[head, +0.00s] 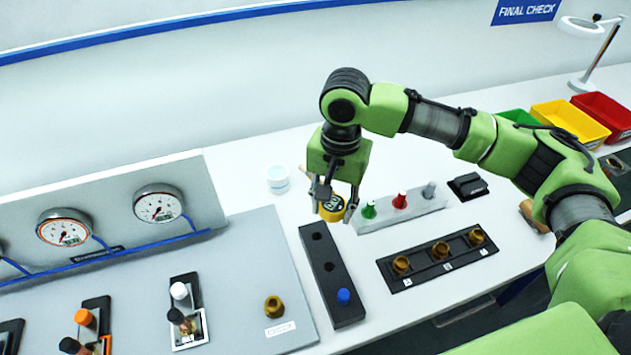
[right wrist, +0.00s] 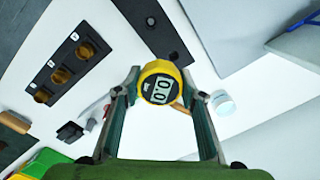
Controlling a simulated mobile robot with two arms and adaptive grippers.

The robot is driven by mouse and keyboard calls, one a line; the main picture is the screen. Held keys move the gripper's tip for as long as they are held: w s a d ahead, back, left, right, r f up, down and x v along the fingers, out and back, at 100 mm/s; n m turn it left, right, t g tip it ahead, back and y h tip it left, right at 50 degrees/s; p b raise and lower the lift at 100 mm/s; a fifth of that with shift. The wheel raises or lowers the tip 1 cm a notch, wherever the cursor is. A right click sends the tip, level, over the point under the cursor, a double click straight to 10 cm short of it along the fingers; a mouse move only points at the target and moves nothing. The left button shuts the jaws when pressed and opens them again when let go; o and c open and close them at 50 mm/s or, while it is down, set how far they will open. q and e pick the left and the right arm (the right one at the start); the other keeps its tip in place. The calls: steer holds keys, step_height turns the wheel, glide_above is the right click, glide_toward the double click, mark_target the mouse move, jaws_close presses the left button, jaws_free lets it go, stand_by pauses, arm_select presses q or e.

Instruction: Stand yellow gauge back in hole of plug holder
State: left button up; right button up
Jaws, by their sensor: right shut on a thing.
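A yellow gauge (head: 333,206) with a dark display face is between the fingers of my right gripper (head: 334,203), which is shut on it. The gauge also shows in the right wrist view (right wrist: 161,84). It is held above the table near the far end of a long black block (head: 330,283), which looks like the plug holder. The block has two open holes (head: 317,236) and a blue-topped plug (head: 343,296) at its near end. The block also shows in the right wrist view (right wrist: 164,38). The gauge's lower end is hidden. My left gripper is not in view.
A pale stand (head: 408,209) with green, red and grey plugs is right of the gauge. A black block with brass fittings (head: 437,261) lies in front of it. A white cup (head: 278,179) stands behind left. A grey gauge panel (head: 250,250) fills the left.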

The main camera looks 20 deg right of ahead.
arm_select(q)
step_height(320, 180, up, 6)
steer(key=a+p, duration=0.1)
steer(key=p, duration=0.3)
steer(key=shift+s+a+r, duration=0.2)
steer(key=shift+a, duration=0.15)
arm_select(e)
steer(key=shift+w+a+f+m, duration=0.5)
steer(key=shift+f+m, duration=0.8)
steer(key=shift+f, duration=0.15)
steer(key=shift+w+a+f+m, duration=0.35)
steer(key=shift+w+f+m, duration=0.2)
steer(key=shift+f+m, duration=0.85)
steer(key=shift+w+a+f+m, duration=0.5)
steer(key=shift+f+m, duration=0.7)
steer(key=shift+f, duration=0.35)
arm_select(q)
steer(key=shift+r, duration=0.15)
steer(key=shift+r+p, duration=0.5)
steer(key=shift+p, duration=0.25)
